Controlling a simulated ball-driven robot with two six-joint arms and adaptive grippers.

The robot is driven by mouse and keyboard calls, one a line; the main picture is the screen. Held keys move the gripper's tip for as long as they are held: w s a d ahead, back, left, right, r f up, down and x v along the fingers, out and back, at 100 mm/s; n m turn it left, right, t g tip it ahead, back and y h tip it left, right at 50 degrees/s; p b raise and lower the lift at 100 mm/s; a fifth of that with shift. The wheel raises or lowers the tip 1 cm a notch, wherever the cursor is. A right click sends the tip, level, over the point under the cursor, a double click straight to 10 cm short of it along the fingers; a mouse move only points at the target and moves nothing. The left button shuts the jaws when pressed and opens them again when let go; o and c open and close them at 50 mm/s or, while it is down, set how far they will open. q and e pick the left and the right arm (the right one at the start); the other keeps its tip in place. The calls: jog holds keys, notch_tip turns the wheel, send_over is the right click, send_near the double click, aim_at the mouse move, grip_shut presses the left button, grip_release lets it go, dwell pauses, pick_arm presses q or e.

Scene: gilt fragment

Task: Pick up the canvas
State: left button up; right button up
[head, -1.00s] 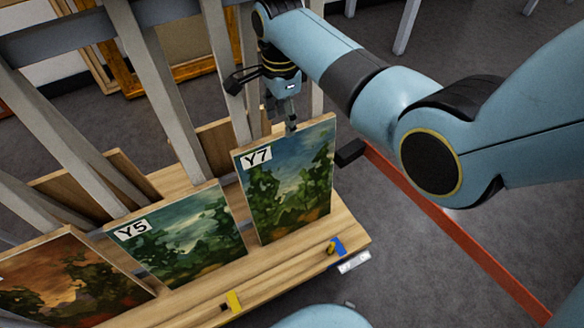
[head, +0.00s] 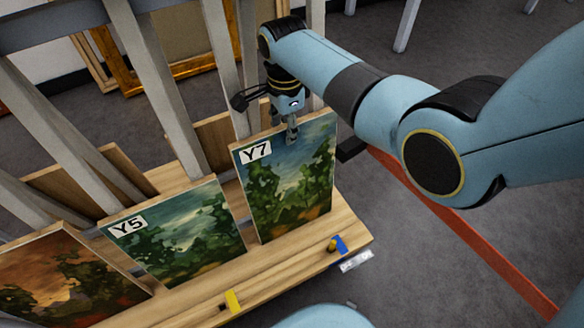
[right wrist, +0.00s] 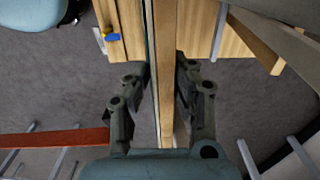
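The canvas labelled Y7 (head: 285,195), a green and blue landscape painting, stands tilted on the wooden ledge at the right end of the row. My right gripper (head: 288,132) is at its top edge, one finger in front of the painted face and the other behind. The canvas still rests on the ledge. My left gripper is not in view.
Canvas Y5 (head: 175,235) and an orange-brown painting (head: 65,280) stand to the left on the wooden ledge (head: 285,272). A yellow block (head: 232,300) and a blue-and-yellow piece (head: 338,244) lie on it. Grey slats rise behind.

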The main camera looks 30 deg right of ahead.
grip_shut()
jog(key=shift+w+r, duration=0.1)
jog(key=shift+r, duration=0.05)
